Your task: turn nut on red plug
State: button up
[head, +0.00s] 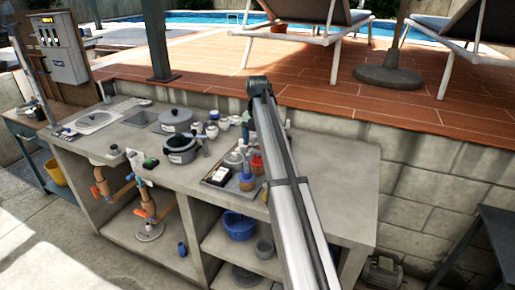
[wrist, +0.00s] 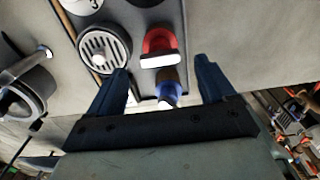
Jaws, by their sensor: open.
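A red piece (wrist: 160,42) with a pale front edge, likely the red plug, stands in a tray in the wrist view. It also shows in the head view (head: 257,165), beside my arm. A blue piece with a brown part (wrist: 168,88) is just nearer to me than the red one. My gripper (wrist: 162,67) is open, with its two dark blue fingers apart on either side of the blue piece. The red piece lies just beyond the fingertips, between their lines. I cannot make out a separate nut.
The tray (head: 213,180) on the concrete counter (head: 340,190) also holds a round slotted drain cover (wrist: 104,48). Two dark pots (head: 181,150) and several small jars stand to the left. The counter's right end is clear.

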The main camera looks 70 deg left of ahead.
aim_at(258, 153)
jog(key=shift+f, duration=1.5)
jog(key=c, duration=1.1)
